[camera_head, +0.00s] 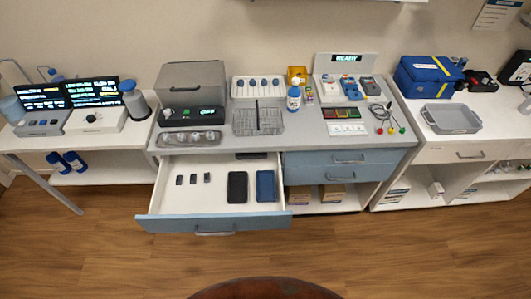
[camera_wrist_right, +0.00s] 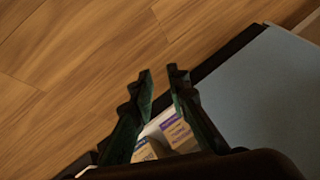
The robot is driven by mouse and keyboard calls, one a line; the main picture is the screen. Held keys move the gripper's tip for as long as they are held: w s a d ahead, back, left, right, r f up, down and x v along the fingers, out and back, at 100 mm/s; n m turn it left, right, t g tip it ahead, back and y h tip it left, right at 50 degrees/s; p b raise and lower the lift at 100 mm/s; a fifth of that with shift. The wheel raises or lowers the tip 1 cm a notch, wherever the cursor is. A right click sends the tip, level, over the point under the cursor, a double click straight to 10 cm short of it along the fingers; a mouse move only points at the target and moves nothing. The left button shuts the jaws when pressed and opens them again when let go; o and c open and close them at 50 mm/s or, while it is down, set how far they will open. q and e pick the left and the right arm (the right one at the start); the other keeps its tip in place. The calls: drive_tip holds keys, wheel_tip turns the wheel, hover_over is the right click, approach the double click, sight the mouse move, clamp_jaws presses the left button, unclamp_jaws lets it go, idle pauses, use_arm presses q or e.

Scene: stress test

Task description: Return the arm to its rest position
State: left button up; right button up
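Neither of my arms shows in the head view. In the right wrist view, my right gripper (camera_wrist_right: 160,73) has its two dark fingers apart by a narrow gap, with nothing between the tips. Beyond the fingers are wood floor, a blue-grey panel (camera_wrist_right: 265,95) to the right and cartons (camera_wrist_right: 178,132) low in the middle. The open drawer (camera_head: 222,218) stands out from the middle bench. A black tray (camera_head: 237,186), a blue tray (camera_head: 265,186) and several small dark pieces lie in it. My left gripper is in neither view.
The middle bench (camera_head: 405,140) carries a grey-lidded device (camera_head: 191,90), racks and a white bottle (camera_head: 294,98). A side table stands left and a counter with a grey tray (camera_head: 452,118) right. A brown rounded surface (camera_head: 265,289) is at the bottom edge. The floor between is clear.

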drive_tip(key=s+d+f+n+g+h, duration=0.1)
drive_tip(key=s+d+f+g, duration=0.1)
drive_tip(key=s+d, duration=0.4)
drive_tip(key=s+d+f+n+g+h+p, duration=0.1)
drive_tip(key=s+d+f, duration=0.4)
drive_tip(key=s, duration=0.7)
drive_tip(key=s+d+f+n+g+h, duration=0.1)
drive_tip(key=s+d+f+n+g, duration=0.1)
drive_tip(key=s+d+f, duration=0.2)
drive_tip(key=s+d, duration=0.3)
drive_tip(key=s, duration=0.3)
drive_tip(key=shift+f+g, duration=0.25)
drive_tip(key=shift+g, duration=0.05)
